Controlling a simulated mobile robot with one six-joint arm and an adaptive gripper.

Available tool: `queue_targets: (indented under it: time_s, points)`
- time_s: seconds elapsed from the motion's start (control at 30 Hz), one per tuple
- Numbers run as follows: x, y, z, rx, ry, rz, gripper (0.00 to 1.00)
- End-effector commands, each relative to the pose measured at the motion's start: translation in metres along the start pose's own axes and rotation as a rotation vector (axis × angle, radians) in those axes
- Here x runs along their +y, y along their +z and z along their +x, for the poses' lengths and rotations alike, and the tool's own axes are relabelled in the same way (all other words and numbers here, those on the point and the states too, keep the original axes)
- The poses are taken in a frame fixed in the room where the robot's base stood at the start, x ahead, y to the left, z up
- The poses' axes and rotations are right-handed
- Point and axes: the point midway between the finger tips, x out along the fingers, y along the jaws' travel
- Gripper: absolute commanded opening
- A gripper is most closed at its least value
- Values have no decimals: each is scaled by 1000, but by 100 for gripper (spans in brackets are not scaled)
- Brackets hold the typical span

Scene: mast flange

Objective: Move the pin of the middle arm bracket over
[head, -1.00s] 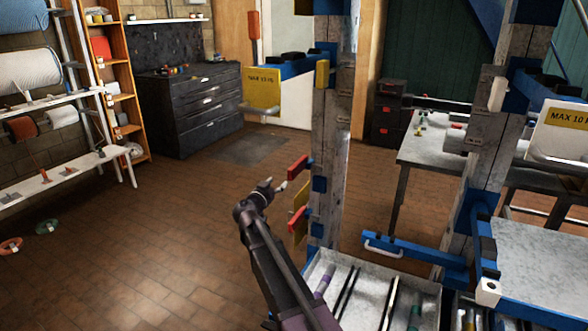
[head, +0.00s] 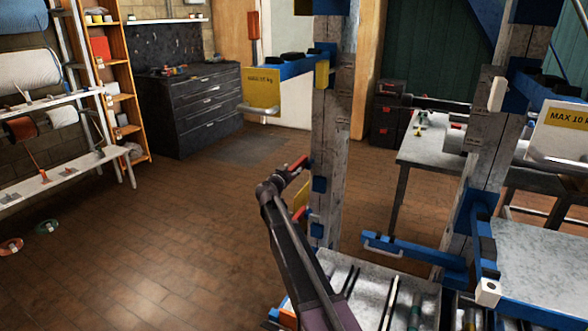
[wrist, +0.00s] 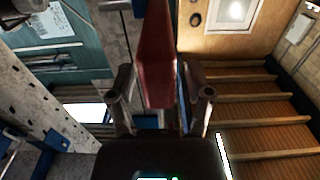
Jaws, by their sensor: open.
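The grey mast (head: 331,130) stands upright with blue bracket parts on it. A red plate-like part (head: 301,164) sticks out to the left at its middle height. My gripper (head: 288,172) is at this red part's left end. In the wrist view the red part (wrist: 156,55) reaches down between the spread fingers of my gripper (wrist: 165,92). The gripper is open, and I cannot tell whether a finger touches the red part. A yellow part (head: 304,193) sits below it, partly hidden by my arm. I cannot make out the pin.
An upper blue arm (head: 300,67) with a yellow "MAX 15 kg" plate (head: 262,89) juts left above my gripper. A metal tray (head: 370,285) lies at the mast's foot. A second post (head: 482,160) stands right.

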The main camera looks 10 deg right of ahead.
Motion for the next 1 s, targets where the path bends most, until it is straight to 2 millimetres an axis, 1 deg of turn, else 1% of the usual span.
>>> queue_targets:
  time_s: [0.03, 0.2, 0.5, 0.53, 0.57, 0.6, 0.67, 0.7, 0.73, 0.9, 1.0]
  points:
    - [-1, 0, 5, 0, 1, 0, 66]
    - [0, 0, 12, 0, 0, 0, 66]
    - [0, 0, 12, 0, 0, 0, 66]
    - [0, 0, 12, 0, 0, 0, 60]
    - [0, 0, 12, 0, 0, 0, 51]
    - [0, 0, 12, 0, 0, 0, 39]
    - [0, 0, 12, 0, 0, 0, 21]
    - [0, 0, 12, 0, 0, 0, 9]
    - [0, 0, 12, 0, 0, 0, 0]
    - [0, 0, 12, 0, 0, 0, 0]
    - [-4, 0, 12, 0, 0, 0, 0]
